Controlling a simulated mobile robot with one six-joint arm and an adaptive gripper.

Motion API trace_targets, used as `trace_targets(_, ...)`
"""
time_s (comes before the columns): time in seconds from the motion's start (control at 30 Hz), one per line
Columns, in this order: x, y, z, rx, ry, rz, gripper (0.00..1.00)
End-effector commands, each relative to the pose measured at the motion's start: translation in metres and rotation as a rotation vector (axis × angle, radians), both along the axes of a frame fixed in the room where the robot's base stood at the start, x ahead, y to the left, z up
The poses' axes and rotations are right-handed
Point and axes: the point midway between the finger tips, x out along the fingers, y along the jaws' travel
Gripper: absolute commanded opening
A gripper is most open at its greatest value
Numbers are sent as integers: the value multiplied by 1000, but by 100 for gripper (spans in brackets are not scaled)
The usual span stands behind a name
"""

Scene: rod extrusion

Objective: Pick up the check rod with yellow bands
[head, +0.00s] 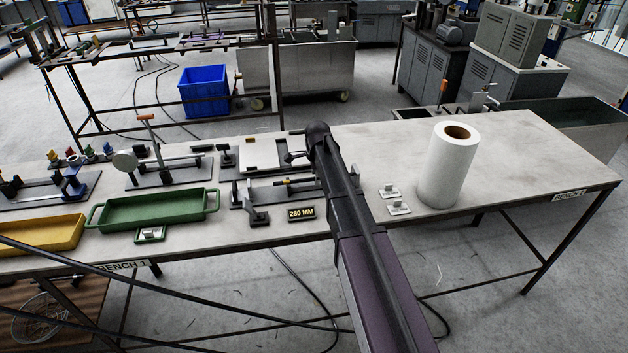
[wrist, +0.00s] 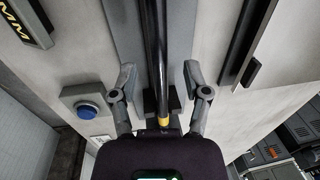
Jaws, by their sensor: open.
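The check rod (wrist: 155,50) is long and dark. It runs between my fingers in the wrist view, above a grey fixture base, with a yellow band (wrist: 164,122) low in the picture. My gripper (wrist: 159,72) is open, one finger on each side of the rod, with gaps between.
A blue button (wrist: 87,111) sits left of my left finger. A white paper roll (head: 448,165) stands right of my arm. A green tray (head: 155,208) and a yellow tray (head: 40,235) lie left. The bench (head: 530,150) is clear at the right.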

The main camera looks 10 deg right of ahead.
Motion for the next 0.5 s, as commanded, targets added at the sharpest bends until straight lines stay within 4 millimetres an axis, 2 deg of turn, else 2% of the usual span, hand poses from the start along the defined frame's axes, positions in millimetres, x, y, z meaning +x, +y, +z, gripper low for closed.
trace_targets(0.17,0,0,0,0,0,0,61)
trace_targets(0.2,0,0,0,0,0,0,55)
trace_targets(0.3,0,0,0,0,0,0,25)
trace_targets(0.4,0,0,0,0,0,0,0)
trace_targets(0.5,0,0,0,0,0,0,0)
